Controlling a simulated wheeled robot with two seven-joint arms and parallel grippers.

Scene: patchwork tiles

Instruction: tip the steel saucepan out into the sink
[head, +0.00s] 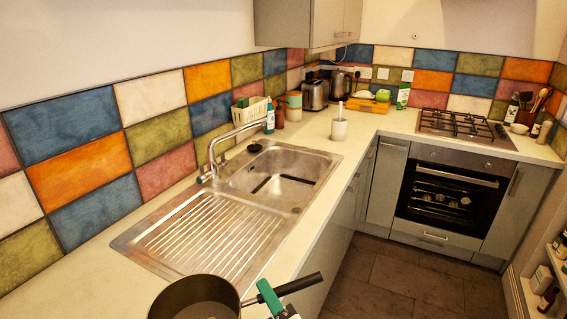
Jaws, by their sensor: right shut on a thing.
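The saucepan (236,299) is at the bottom edge of the head view, in front of the drainer, and looks dark. It appears roughly upright; its lower part is cut off and its contents are unclear. Its black handle (303,284) points right. My right gripper (270,297), with green fingers, is shut on the handle near the pan's rim. The steel sink (309,165) has its basin farther back, beyond the ribbed drainer (200,240). A dark strip shows inside the basin. My left gripper is not in view.
A curved tap (213,155) rises at the basin's left. Bottles and a white rack (250,112) stand behind it. A white cup (339,128) stands on the counter beyond the sink. The drainer is clear. A hob (465,126) and oven are at the back right.

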